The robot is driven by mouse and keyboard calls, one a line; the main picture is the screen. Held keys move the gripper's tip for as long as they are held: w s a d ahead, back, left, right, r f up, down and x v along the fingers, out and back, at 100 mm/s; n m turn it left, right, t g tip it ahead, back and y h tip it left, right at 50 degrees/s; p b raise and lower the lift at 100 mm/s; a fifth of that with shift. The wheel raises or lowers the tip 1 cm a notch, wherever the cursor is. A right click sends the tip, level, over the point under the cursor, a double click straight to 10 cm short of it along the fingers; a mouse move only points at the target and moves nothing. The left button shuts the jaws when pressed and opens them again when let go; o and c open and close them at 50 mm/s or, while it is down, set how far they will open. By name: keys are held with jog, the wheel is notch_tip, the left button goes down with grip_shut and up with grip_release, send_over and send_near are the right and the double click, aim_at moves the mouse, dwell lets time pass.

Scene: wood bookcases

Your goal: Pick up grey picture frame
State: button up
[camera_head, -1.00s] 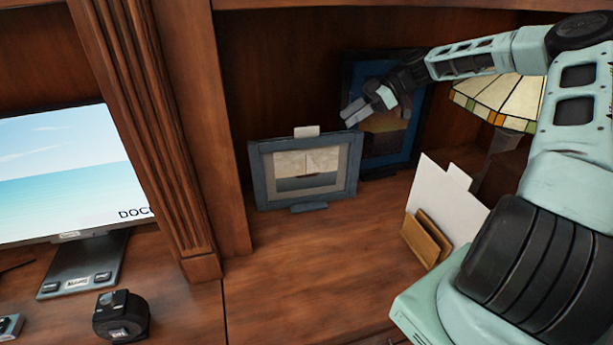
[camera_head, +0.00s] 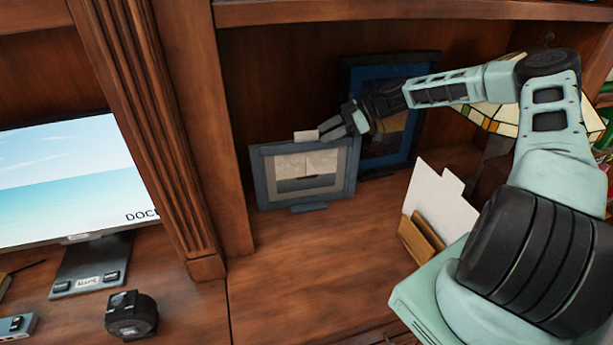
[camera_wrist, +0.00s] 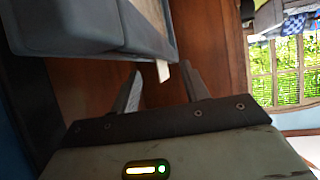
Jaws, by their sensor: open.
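The grey picture frame (camera_head: 257,178) stands upright on the wooden shelf, with a ship picture inside it and a small pale tab (camera_head: 306,136) on its top edge. My gripper (camera_head: 340,130) is at the frame's upper right corner, its fingers pointing left toward the tab. In the wrist view the gripper (camera_wrist: 165,85) is open, with the pale tab (camera_wrist: 162,71) showing between and just beyond the fingertips. The frame's grey body (camera_wrist: 100,25) fills the upper left there. I cannot tell whether a finger touches the frame.
A larger blue framed picture (camera_head: 356,92) stands behind, under my forearm. A white card in a wooden holder (camera_head: 419,240) is at right, with a stained-glass lamp (camera_head: 500,122) behind. A monitor (camera_head: 70,180) is beyond the left pillar (camera_head: 150,130). The shelf's front is clear.

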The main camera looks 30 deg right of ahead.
aim_at(313, 140)
jog(key=p+x, duration=0.2)
jog(key=x, duration=0.2)
jog(key=shift+w+a+p, duration=0.1)
jog(key=shift+a+p, duration=0.05)
jog(key=shift+p, duration=0.25)
jog(key=shift+w+a+f, duration=0.15)
jog(key=shift+a+f, duration=0.15)
jog(key=shift+f, duration=0.05)
grip_shut()
dwell(0.7)
jog(key=shift+w+r, duration=0.1)
jog(key=shift+r, duration=0.1)
